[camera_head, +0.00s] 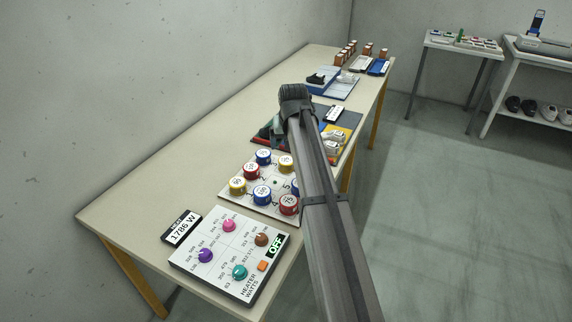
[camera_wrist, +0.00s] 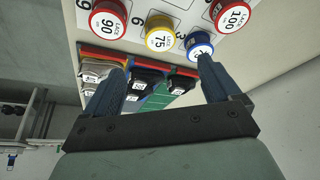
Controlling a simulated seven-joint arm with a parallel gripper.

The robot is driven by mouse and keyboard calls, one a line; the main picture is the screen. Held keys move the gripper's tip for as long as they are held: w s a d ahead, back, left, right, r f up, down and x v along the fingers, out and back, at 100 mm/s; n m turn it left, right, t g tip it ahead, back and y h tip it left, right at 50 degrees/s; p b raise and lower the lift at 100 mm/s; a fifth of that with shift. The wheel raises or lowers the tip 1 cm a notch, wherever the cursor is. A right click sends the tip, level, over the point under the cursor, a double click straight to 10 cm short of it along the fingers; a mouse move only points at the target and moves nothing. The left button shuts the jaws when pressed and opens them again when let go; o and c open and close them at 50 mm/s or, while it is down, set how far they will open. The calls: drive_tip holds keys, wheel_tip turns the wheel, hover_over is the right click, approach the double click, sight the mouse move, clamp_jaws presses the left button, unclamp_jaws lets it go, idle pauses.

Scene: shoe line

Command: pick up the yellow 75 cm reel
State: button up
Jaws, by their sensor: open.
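The yellow 75 cm reel (camera_wrist: 160,32) shows at the top middle of the wrist view, upright on a white numbered board (camera_wrist: 180,6). In the head view it appears to be the yellow reel (camera_head: 286,162) in the board's far row, close to my arm. My gripper (camera_wrist: 163,72) is open and empty. In the wrist view its two fingers are spread below the reel, apart from it. The right fingertip appears near the blue reel (camera_wrist: 200,43), but I cannot tell whether they touch.
Red reels marked 90 (camera_wrist: 107,20) and 100 (camera_wrist: 231,14) flank the yellow one. Another yellow reel (camera_head: 238,186) stands on the board's left side. A heater panel (camera_head: 232,256) lies nearer. Trays with shoe parts lie beyond the board. The table's left side is clear.

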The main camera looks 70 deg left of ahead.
sight(286, 160)
drive_tip(key=x, duration=1.3)
drive_tip(key=shift+f, duration=0.1)
drive_tip(key=shift+c, duration=0.5)
drive_tip(key=c, duration=1)
drive_tip(key=shift+c, duration=0.2)
